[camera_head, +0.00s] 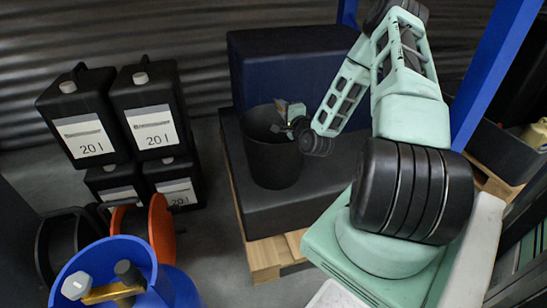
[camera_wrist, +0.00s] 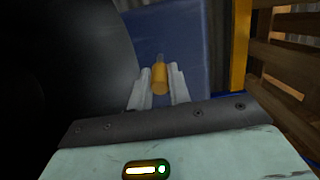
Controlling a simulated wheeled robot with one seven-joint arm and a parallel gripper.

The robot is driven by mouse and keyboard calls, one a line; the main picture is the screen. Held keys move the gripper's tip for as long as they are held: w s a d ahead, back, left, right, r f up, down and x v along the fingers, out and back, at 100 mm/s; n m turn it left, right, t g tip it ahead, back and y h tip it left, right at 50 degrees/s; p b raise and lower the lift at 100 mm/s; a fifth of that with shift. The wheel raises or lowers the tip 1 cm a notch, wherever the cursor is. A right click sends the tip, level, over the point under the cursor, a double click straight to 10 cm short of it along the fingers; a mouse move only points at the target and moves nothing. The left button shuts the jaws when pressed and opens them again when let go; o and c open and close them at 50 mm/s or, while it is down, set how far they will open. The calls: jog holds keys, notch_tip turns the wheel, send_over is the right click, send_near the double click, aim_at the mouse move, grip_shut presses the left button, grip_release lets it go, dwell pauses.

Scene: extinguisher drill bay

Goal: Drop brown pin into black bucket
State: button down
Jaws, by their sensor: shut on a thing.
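The black bucket (camera_head: 272,165) stands upright on a dark block in the head view. My gripper (camera_head: 284,124) is at the bucket's upper right rim, with its tips over the opening. In the wrist view my gripper (camera_wrist: 158,92) is shut on the brown pin (camera_wrist: 159,77), which looks orange-brown and sits between the two pale fingers. The pin is too small to make out clearly in the head view. A large dark curved surface (camera_wrist: 70,60) fills the left of the wrist view and may be the bucket's wall.
Black 20 l canisters (camera_head: 157,115) are stacked at the left. An orange disc (camera_head: 161,230) and a blue cylinder with a brass valve (camera_head: 180,290) are at the lower left. A dark blue box (camera_head: 290,65) stands behind the bucket. A blue post (camera_head: 488,75) rises at the right.

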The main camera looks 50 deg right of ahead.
jog(key=c, duration=1.2)
grip_release()
jog(key=shift+c, duration=0.2)
jog(key=p+v, duration=0.3)
jog(key=v, duration=1.4)
jog(key=shift+s, duration=0.2)
jog(key=shift+a, duration=0.15)
